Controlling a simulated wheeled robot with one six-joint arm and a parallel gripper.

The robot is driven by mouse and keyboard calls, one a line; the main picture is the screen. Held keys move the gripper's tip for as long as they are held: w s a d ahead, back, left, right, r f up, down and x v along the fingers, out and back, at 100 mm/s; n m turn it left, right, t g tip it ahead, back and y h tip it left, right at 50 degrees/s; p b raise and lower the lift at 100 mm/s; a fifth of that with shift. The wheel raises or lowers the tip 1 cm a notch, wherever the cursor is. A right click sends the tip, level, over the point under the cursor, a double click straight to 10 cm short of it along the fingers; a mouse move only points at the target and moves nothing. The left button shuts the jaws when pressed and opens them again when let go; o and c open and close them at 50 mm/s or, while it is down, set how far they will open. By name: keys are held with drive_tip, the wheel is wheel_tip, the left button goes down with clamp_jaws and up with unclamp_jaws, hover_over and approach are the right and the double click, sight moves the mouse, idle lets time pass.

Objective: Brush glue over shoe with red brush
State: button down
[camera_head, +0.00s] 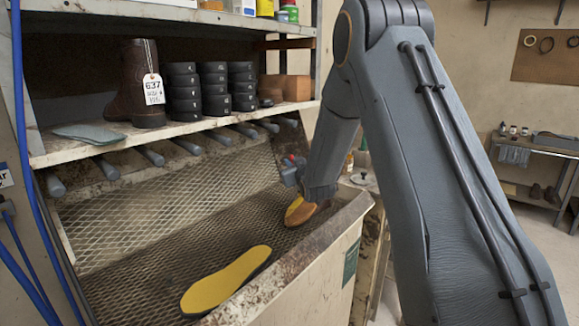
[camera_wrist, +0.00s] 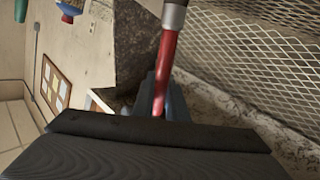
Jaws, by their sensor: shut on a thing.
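My gripper (camera_head: 291,174) is shut on a red brush (camera_wrist: 167,65). In the wrist view the red handle runs up from the jaws (camera_wrist: 158,98) to a grey metal collar at the top edge; the bristles are out of frame. In the head view only a little red shows at the gripper. A brown shoe with a yellow face (camera_head: 297,212) sits at the right end of the mesh-backed bench, below my gripper and partly hidden by my arm. A second yellow sole-shaped piece (camera_head: 225,282) with a dark edge lies at the front of the bench. No glue can be made out.
The bench has a worn front wall (camera_head: 285,262) and a mesh back (camera_head: 160,210). Round grey pegs stick out under a shelf (camera_head: 100,151) holding a tagged brown boot (camera_head: 138,85), stacked black pieces (camera_head: 212,90) and a grey sole (camera_head: 90,134). The left mesh area is clear.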

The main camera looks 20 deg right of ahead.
drive_tip(key=w+d+r+b, duration=0.2)
drive_tip(key=w+d, duration=0.4)
drive_tip(key=d, duration=0.3)
drive_tip(key=shift+w+d+r, duration=0.15)
drive_tip(key=shift+w+r, duration=0.25)
drive_tip(key=shift+r, duration=0.45)
idle(0.7)
drive_tip(key=r, duration=0.1)
drive_tip(key=a+r, duration=0.1)
drive_tip(key=shift+a+r+p, duration=0.1)
drive_tip(key=shift+r+p, duration=0.3)
idle(0.4)
